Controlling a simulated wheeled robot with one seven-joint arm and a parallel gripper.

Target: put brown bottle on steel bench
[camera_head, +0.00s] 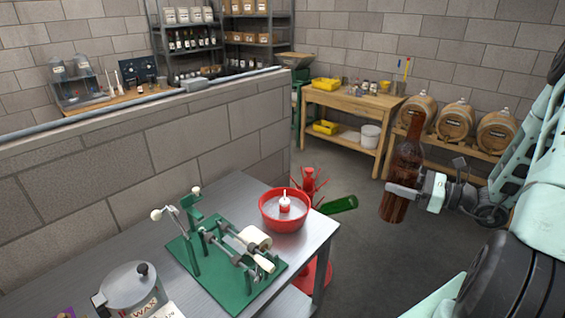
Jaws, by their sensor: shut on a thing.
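The brown bottle (410,155) is upright in the air at the right of the view. My gripper (400,192) is shut on the lower part of its body, and the fingers hide a strip of it. The bottle's base hangs clear over the floor. The steel bench (318,232) fills the lower left, with its right edge well left of the bottle. A gap of floor shows between the bottle and the bench edge.
On the bench stand a green-based device (225,260), a red bowl (284,210) and a wax pot (130,288). Beside the bench's far right corner is a red bottle rack (308,185) with a green bottle (338,205) sticking out. A block wall (150,150) runs behind the bench.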

